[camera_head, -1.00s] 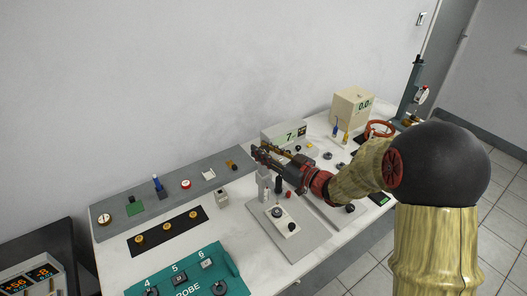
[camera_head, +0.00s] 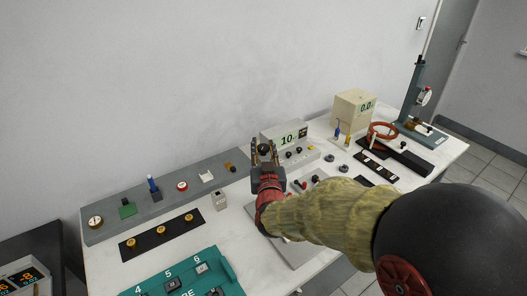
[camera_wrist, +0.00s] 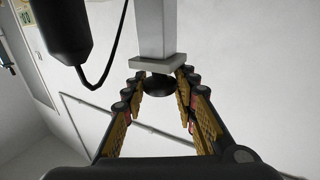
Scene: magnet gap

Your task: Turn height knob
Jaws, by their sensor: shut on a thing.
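In the wrist view, a dark round knob (camera_wrist: 160,86) sits against the square end of a grey metal post (camera_wrist: 151,35). My gripper (camera_wrist: 162,88) has its gold-padded fingers closed on either side of the knob. In the head view, my gripper (camera_head: 264,152) is above the bench, in front of the white meter box (camera_head: 281,131), with the dark knob between its fingertips. The meter display reads 10. My arm hides most of the post and the plate under it.
A dark cylinder with a cable (camera_wrist: 62,28) hangs close to the left finger in the wrist view. A grey strip (camera_head: 105,230) with small parts, a black strip with brass knobs (camera_head: 160,231) and a teal panel (camera_head: 210,260) lie to the left. A beige box (camera_head: 352,112) stands right.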

